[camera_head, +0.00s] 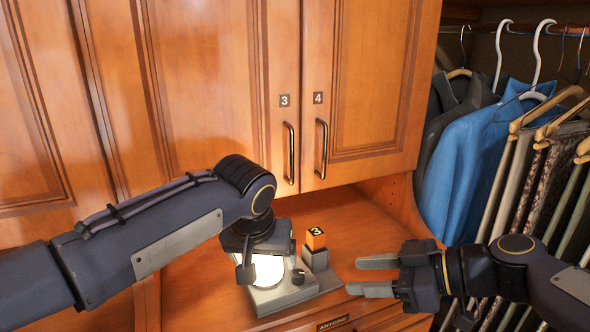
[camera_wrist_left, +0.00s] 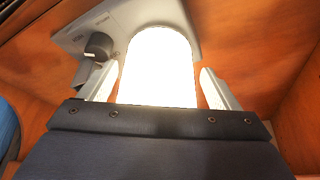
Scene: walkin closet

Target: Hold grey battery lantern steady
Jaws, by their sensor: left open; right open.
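The grey battery lantern (camera_head: 285,298) stands on the wooden shelf below the cabinet doors, with a dark knob on its base and a bright white glowing lamp. In the left wrist view, its grey base (camera_wrist_left: 120,22) lies behind the glowing lamp. My left gripper (camera_head: 262,264) is over the lantern. Its open fingers are on either side of the lamp in the left wrist view (camera_wrist_left: 158,88); the glare hides whether they touch it. My right gripper (camera_head: 355,275) is open and empty, to the right of the lantern, fingers pointing left towards it.
An orange block marked 3 (camera_head: 316,239) on a grey stand (camera_head: 315,260) is just behind the lantern. Closed cabinet doors with handles (camera_head: 322,148) rise above the shelf (camera_head: 352,225). Clothes on hangers (camera_head: 480,135) fill the right side. The shelf is bare right of the block.

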